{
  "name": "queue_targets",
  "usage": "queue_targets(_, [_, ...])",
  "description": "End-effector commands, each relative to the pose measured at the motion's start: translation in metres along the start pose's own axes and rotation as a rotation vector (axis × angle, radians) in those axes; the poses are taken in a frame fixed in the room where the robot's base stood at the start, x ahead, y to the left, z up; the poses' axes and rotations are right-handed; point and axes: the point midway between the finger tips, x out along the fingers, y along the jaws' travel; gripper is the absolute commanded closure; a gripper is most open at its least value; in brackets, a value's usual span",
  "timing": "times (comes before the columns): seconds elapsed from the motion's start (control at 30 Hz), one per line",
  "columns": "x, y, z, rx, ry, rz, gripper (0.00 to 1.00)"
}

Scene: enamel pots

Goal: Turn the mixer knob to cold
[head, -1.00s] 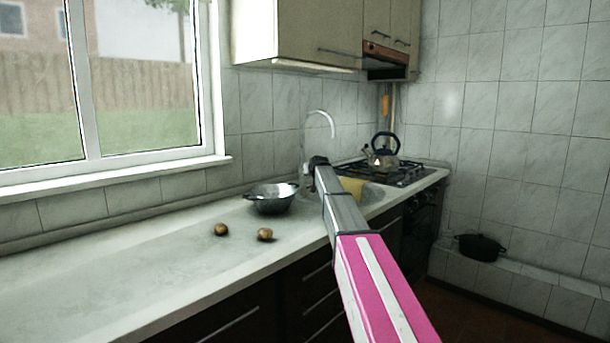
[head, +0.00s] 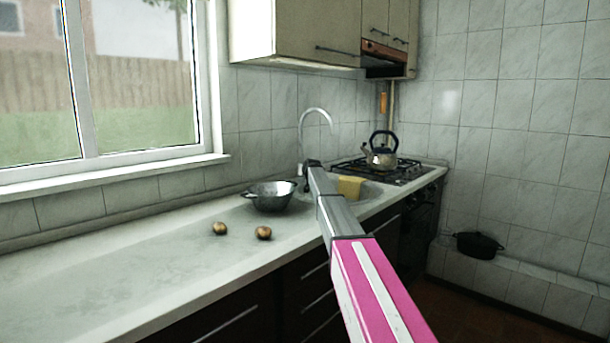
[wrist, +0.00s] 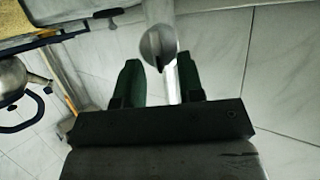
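The mixer tap (head: 316,111) has a tall curved spout and stands at the sink by the tiled wall. Its knob (wrist: 158,44) shows in the wrist view as a grey round cap with a dark pointed ridge. My gripper (wrist: 158,66) is open, with a dark green finger on either side and a clear gap between them. The knob lies at the fingertip end of this gap, roughly centred; I cannot tell whether a finger touches it. In the head view my gripper (head: 312,162) is at the tap's base, which my arm partly hides.
A metal colander (head: 271,197) stands left of the sink, with two potatoes (head: 263,233) (head: 219,228) in front. A yellow cloth or sponge (head: 350,187) is at the sink. A kettle (head: 380,155) sits on the stove (head: 395,172). The left counter is mostly clear.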

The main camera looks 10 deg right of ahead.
Motion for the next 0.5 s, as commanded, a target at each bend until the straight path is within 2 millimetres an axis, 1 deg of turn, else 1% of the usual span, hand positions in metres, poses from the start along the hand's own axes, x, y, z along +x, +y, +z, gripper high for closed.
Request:
queue_targets(0.2, [0.0, 0.0, 0.0001, 0.0, 0.0, 0.0, 0.65])
queue_targets(0.27, [-0.0001, 0.0, 0.0001, 0.0, 0.0, 0.0, 0.84])
queue_targets(0.3, [-0.0001, 0.0, 0.0001, 0.0, 0.0, 0.0, 0.97])
queue_targets(0.33, [-0.0002, 0.0, 0.0001, 0.0, 0.0, 0.0, 1.0])
queue_targets(0.5, [-0.0002, 0.0, 0.0, 0.001, 0.0, 0.0, 1.0])
